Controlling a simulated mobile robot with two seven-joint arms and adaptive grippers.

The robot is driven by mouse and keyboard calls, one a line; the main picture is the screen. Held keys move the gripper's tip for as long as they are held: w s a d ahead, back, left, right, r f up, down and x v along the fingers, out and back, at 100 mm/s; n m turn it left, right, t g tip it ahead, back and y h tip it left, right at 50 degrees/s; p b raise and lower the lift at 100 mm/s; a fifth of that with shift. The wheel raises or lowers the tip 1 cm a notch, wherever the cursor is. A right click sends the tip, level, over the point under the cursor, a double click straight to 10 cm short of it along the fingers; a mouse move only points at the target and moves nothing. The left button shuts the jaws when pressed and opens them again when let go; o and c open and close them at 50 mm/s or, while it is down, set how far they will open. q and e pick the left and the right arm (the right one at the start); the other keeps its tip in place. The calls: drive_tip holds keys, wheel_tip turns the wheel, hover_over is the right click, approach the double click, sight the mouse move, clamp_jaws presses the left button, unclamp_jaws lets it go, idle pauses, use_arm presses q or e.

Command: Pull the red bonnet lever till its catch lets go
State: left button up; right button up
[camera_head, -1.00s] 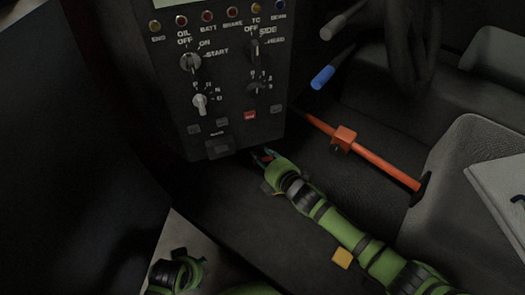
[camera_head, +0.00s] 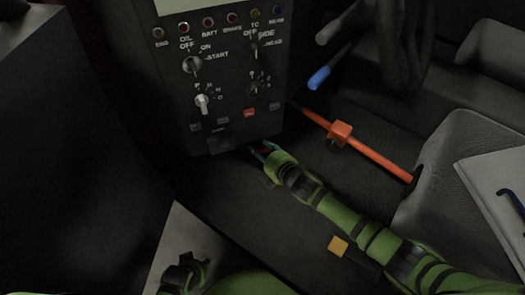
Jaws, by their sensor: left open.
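A small red piece (camera_head: 264,153), which looks like the bonnet lever, shows at the lower edge of the black console. My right gripper (camera_head: 263,149) is at that piece, its fingertips on either side of it. The picture is too small to tell whether the fingers press on it. The gripper and the console's shadow hide most of the piece, and its catch cannot be made out. My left gripper (camera_head: 184,274) is low in the view, partly cut off by the bottom edge, open and well away from the red piece.
The black console (camera_head: 228,65) with knobs and lamps stands behind my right gripper. An orange-red bar with a block (camera_head: 340,132) runs along the right. A blue-tipped stalk (camera_head: 319,78), a grey seat (camera_head: 450,160) and a yellow block (camera_head: 338,246) are nearby.

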drive_tip(key=shift+s+d, duration=0.1)
drive_tip(key=shift+s, duration=0.05)
drive_tip(key=shift+s+d, duration=0.2)
drive_tip(key=shift+s, duration=0.05)
drive_tip(key=v, duration=1.1)
drive_tip(key=shift+r, duration=0.25)
drive_tip(key=shift+a, duration=0.1)
